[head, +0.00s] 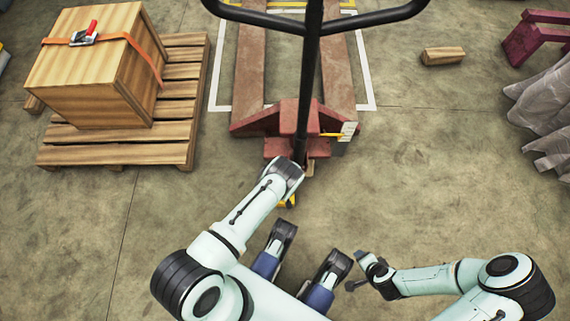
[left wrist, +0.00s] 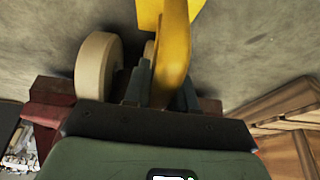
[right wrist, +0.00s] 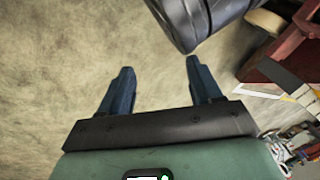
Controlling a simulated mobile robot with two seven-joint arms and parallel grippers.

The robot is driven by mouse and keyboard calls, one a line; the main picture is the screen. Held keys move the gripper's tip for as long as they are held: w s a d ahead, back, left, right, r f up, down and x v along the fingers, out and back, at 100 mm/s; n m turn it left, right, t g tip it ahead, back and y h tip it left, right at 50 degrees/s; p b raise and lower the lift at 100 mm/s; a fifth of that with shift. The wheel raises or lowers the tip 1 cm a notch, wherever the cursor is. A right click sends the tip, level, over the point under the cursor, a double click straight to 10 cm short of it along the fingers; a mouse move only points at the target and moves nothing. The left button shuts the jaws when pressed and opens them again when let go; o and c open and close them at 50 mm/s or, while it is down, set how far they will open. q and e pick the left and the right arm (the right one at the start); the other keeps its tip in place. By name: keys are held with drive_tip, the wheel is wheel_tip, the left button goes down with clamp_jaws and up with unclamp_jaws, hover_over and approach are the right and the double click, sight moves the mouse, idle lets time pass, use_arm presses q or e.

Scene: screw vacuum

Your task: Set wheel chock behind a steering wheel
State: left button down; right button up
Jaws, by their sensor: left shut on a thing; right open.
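The yellow wheel chock (left wrist: 175,50) is between the fingers of my left gripper (left wrist: 160,88), which is shut on it. In the left wrist view the cream steering wheel (left wrist: 97,66) stands just left of the chock, and part of a second wheel shows behind it. I cannot tell whether chock and wheels touch. In the head view my left gripper (head: 290,190) is low at the near end of the red pallet jack (head: 290,122), and only bits of yellow show. My right gripper (right wrist: 158,88) is open and empty over bare floor.
The jack's black handle (head: 313,60) rises above the left gripper. A wooden pallet (head: 100,155) with a strapped crate (head: 95,75) stands at left. A wood block (head: 443,55) and grey draped cover (head: 545,110) are at right. The floor at right centre is clear.

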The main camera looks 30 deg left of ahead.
use_arm(q)
drive_tip(key=shift+w, duration=0.15)
drive_tip(key=c, duration=0.9)
unclamp_jaws()
use_arm(e)
drive_tip(key=shift+s+f, duration=0.15)
use_arm(q)
drive_tip(key=p+v, duration=0.2)
drive_tip(key=v, duration=0.3)
drive_tip(key=shift+a, duration=0.1)
drive_tip(key=p+v, duration=0.3)
drive_tip(key=v, duration=0.4)
drive_tip(key=shift+r, duration=0.15)
use_arm(e)
drive_tip(key=s+a+r+g+y, duration=0.1)
drive_tip(key=s+a+r, duration=0.2)
drive_tip(key=s+r, duration=0.2)
drive_tip(key=shift+s+a+r+n+g, duration=0.2)
drive_tip(key=shift+a+r+n+g, duration=0.15)
drive_tip(key=shift+r, duration=0.4)
